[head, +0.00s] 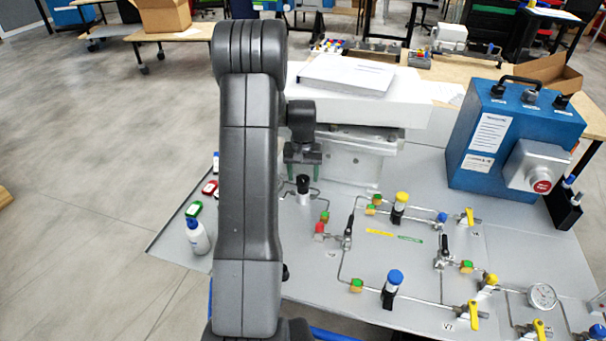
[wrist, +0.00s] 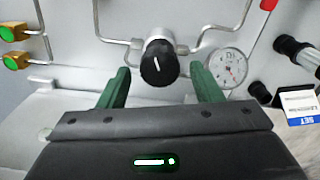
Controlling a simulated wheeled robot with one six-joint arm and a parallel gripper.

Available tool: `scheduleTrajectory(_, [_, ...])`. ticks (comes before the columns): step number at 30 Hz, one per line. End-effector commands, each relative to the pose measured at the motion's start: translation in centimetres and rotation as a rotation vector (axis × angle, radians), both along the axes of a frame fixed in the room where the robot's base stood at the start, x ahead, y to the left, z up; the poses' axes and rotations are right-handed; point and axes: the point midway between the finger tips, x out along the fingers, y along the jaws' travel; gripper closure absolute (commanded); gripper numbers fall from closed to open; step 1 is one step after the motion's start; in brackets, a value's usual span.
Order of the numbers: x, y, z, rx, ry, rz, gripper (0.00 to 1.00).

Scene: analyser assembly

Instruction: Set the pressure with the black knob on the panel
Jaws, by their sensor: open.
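The black knob (wrist: 158,63) is round with a white pointer line, which stands nearly upright and leans slightly in the wrist view. Thin metal tubes run off on both sides of it. In the head view the knob (head: 303,184) stands on the grey panel (head: 330,270), just below my gripper (head: 303,180). My gripper (wrist: 161,76) is open, its green fingers apart on either side of the knob in the wrist view. I cannot tell the gap in depth, and see no contact. A round white gauge (wrist: 228,68) sits right of the knob, partly behind a finger.
A white housing (head: 345,155) with papers on top stands close behind my gripper. Tubes and valves with yellow and blue caps (head: 396,277) cover the panel to the right. A blue case (head: 510,135) stands at the back right. A white bottle (head: 197,237) is at the left.

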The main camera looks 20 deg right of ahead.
Motion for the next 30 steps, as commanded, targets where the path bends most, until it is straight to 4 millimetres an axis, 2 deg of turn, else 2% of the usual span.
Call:
scheduleTrajectory(12, [0.1, 0.0, 7.9, -0.001, -0.003, 0.000, 0.41])
scheduleTrajectory(18, [0.0, 0.0, 11.1, -0.001, -0.002, 0.000, 0.41])
scheduleTrajectory(24, [0.1, 0.0, 13.1, -0.001, -0.003, 0.000, 0.41])
scheduleTrajectory(30, [0.0, 0.0, 13.5, -0.001, -0.002, 0.000, 0.41])
